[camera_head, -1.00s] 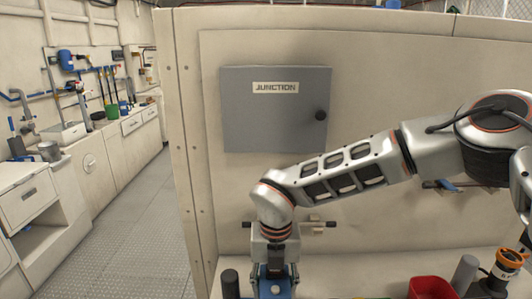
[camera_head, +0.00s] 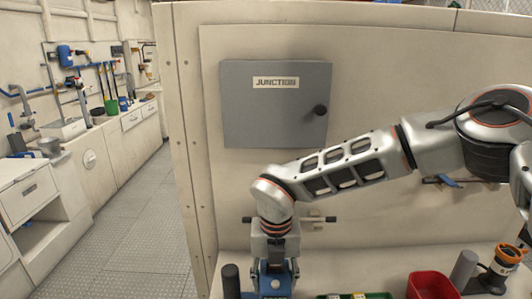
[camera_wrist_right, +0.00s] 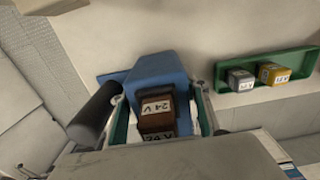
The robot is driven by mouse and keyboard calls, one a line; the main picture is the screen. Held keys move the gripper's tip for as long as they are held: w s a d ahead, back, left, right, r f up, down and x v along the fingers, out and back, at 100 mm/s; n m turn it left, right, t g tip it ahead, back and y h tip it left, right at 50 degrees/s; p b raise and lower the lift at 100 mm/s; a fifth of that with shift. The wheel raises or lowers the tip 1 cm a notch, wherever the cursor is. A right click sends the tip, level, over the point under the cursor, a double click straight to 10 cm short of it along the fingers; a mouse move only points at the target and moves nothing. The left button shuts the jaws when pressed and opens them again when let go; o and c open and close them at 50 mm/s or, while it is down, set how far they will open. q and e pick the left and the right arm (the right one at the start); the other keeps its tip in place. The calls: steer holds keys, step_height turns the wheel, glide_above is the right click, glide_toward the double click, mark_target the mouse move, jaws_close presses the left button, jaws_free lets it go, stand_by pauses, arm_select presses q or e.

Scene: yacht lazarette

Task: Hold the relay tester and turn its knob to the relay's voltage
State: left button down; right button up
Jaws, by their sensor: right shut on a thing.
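My right gripper (camera_head: 274,275) points down at the counter, its arm coming in from the right. It is shut on a blue block (camera_wrist_right: 157,72), which looks like the relay tester; it also shows low in the head view (camera_head: 274,291). In the right wrist view the gripper's two fingers (camera_wrist_right: 163,112) stand on either side of it. A brown relay (camera_wrist_right: 157,122) marked "24 V" sits at the block's near side, between the fingers. I cannot make out the tester's knob. My left gripper is not in view.
A dark cylinder (camera_wrist_right: 96,113) stands close left of the tester. A green tray (camera_wrist_right: 299,61) at the right holds a grey relay (camera_wrist_right: 240,79) and a yellow relay (camera_wrist_right: 274,74). A red bin (camera_head: 431,285) is farther right. A grey junction box (camera_head: 276,112) is on the wall behind.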

steer(key=o, duration=1.4)
steer(key=shift+o, duration=0.2)
